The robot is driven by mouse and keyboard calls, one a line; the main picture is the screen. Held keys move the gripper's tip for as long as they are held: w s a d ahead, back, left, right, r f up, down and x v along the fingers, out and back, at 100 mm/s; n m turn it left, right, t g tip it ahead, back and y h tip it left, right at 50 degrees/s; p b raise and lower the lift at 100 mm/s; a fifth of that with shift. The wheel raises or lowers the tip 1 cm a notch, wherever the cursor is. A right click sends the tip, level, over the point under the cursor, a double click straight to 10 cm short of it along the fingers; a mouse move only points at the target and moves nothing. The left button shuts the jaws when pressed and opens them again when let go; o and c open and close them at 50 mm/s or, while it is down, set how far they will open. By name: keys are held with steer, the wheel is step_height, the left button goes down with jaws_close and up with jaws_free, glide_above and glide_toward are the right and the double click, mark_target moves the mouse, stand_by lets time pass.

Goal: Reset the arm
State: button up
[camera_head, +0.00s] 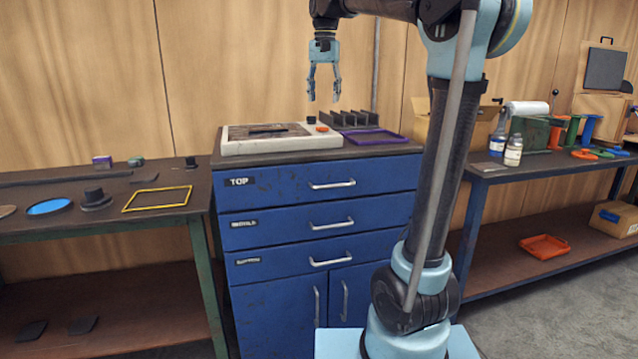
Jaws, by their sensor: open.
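My gripper (323,84) is open and empty. It points down and hangs in the air above the blue drawer cabinet (280,206), over the back right part of its top. My arm rises on the right of the picture and bends across the top to the left. Part of its upper links is cut off by the top edge of the picture. Nothing is between the fingers, and they look clear of the things below.
On the cabinet top are a pale tray-like unit (236,147), a dark slotted rack (352,119) and a purple frame (377,137). A left bench holds a yellow frame (158,198). A right bench holds bottles (514,150) and an orange tray (545,246) below.

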steer(key=shift+n+t, duration=0.3)
steer(key=shift+n, duration=0.1)
steer(key=s+d+f, duration=0.2)
steer(key=f, duration=0.1)
steer(key=s+d+f, duration=0.2)
steer(key=s+d, duration=0.1)
steer(key=s+d+f, duration=0.2)
steer(key=f, duration=0.1)
steer(key=shift+s+d+f, duration=0.25)
steer(key=shift+s+f, duration=0.05)
steer(key=shift+f, duration=0.05)
steer(key=s+d+f, duration=0.3)
steer(key=s+f, duration=0.4)
steer(key=f, duration=0.3)
steer(key=s+d+f+n+t, duration=0.1)
steer(key=s+d+f, duration=0.2)
steer(key=s+f, duration=0.4)
steer(key=s+d+f+n, duration=0.1)
steer(key=s+d+f, duration=0.3)
steer(key=f, duration=1.1)
steer(key=s, duration=0.3)
steer(key=shift+s, duration=0.3)
steer(key=shift+d, duration=0.1)
steer(key=shift+w+f, duration=0.15)
steer(key=shift+w, duration=0.3)
